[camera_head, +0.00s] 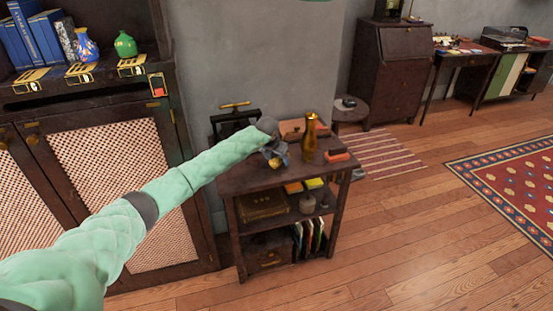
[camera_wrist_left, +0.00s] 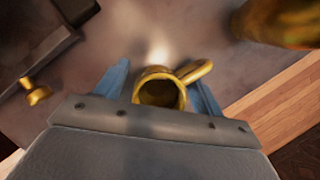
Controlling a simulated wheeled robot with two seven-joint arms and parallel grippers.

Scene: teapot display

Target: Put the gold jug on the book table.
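The gold jug (camera_wrist_left: 160,92) is small, with a round mouth and a handle towards the upper right in the left wrist view. It lies between the two blue fingers of my left gripper (camera_wrist_left: 160,84); whether they press on it is not clear. In the head view my left gripper (camera_head: 274,153) is over the left part of the dark book table (camera_head: 238,180), and a bit of the gold jug (camera_head: 283,161) shows below it. The jug is at or just above the tabletop; I cannot tell if it touches. My right gripper is not in view.
A tall gold vase (camera_head: 310,137) stands just right of the jug, close to my left gripper. A red-and-black item (camera_head: 338,155) and a brown box (camera_head: 292,129) are also on the tabletop. A dark cabinet (camera_head: 110,105) stands left.

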